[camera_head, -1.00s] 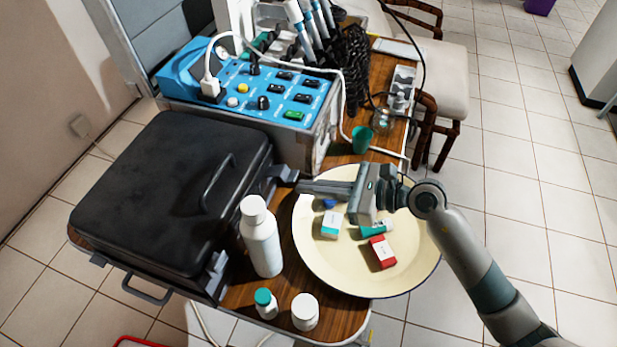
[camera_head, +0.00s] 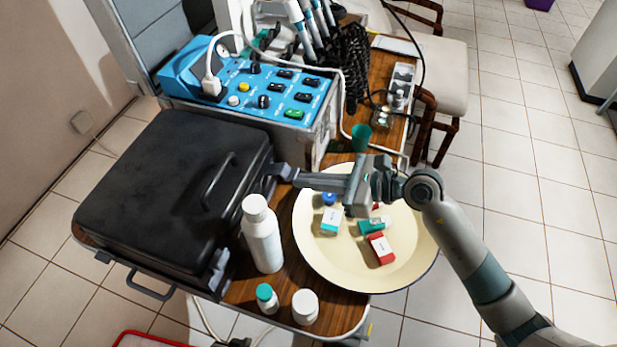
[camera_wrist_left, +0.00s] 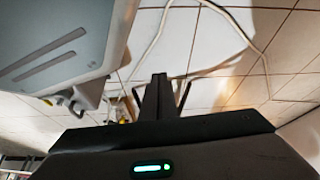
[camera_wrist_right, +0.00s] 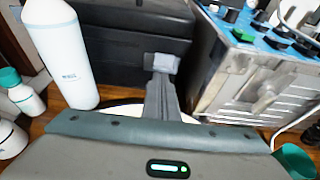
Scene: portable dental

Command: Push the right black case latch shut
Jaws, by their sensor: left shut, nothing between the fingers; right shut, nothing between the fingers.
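The black case (camera_head: 165,190) lies closed at the left of the wooden table. Its right latch (camera_head: 280,171) is on the front side near the blue-topped control box; it shows as a light grey tab in the right wrist view (camera_wrist_right: 163,62). My right gripper (camera_head: 296,176) is shut and empty, its fingertips at this latch; they look to touch it, and the tips partly hide it. Whether the latch is fully flush cannot be told. The other front latch (camera_head: 217,264) is nearer the camera. My left gripper (camera_wrist_left: 158,92) is shut and empty, away from the case, over the floor.
A white bottle (camera_head: 261,236) and two small bottles (camera_head: 305,306) stand beside the case. A cream plate (camera_head: 330,270) with small boxes lies under my right gripper. The control box (camera_head: 265,90) stands close behind the latch.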

